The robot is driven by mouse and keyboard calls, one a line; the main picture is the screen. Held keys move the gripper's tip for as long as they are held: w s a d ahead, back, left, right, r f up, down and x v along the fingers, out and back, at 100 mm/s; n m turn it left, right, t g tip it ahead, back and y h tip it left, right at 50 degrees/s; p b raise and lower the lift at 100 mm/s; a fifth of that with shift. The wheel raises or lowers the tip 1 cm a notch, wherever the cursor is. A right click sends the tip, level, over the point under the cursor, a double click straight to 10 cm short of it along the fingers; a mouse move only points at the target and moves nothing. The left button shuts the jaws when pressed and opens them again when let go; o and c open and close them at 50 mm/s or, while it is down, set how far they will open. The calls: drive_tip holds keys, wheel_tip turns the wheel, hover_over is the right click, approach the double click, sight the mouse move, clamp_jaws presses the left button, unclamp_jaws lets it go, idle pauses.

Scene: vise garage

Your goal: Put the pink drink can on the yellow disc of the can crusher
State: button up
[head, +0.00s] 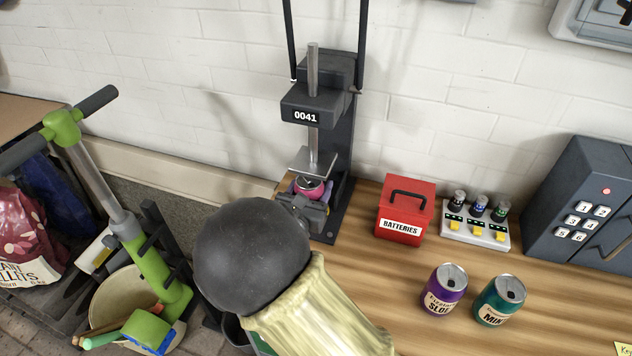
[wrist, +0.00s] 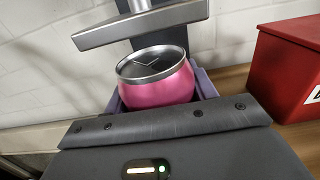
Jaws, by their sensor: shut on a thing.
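The pink drink can (head: 309,187) stands upright, or close to it, at the can crusher (head: 343,130), beneath its raised grey press plate (head: 311,163). My gripper (head: 301,196) is shut on the can; its purple fingers show on both sides of it. In the wrist view the silver-topped pink can (wrist: 156,87) sits between the fingers, and the press plate (wrist: 140,25) is above and beyond it. The yellow disc is not visible, hidden behind my gripper and the can. I cannot tell whether the can's bottom touches it.
A red battery box (head: 405,210) stands right of the crusher, then a switch panel (head: 476,222) and a dark keypad safe (head: 590,205). Purple (head: 443,291) and teal (head: 499,300) cans stand at the front right. The wooden bench (head: 400,275) is clear between them and the box.

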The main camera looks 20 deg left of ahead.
drive_tip(key=w, duration=0.3)
drive_tip(key=shift+w+a, duration=0.1)
drive_tip(key=shift+w, duration=0.05)
drive_tip(key=shift+f, duration=0.75)
drive_tip(key=shift+f, duration=0.2)
drive_tip(key=o, duration=1)
drive_tip(key=shift+c, duration=0.2)
drive_tip(key=shift+r, duration=0.2)
drive_tip(key=s, duration=0.8)
drive_tip(key=s+d, duration=0.1)
drive_tip(key=s, duration=0.3)
drive_tip(key=shift+s+d+b, duration=0.1)
drive_tip(key=shift+b, duration=0.25)
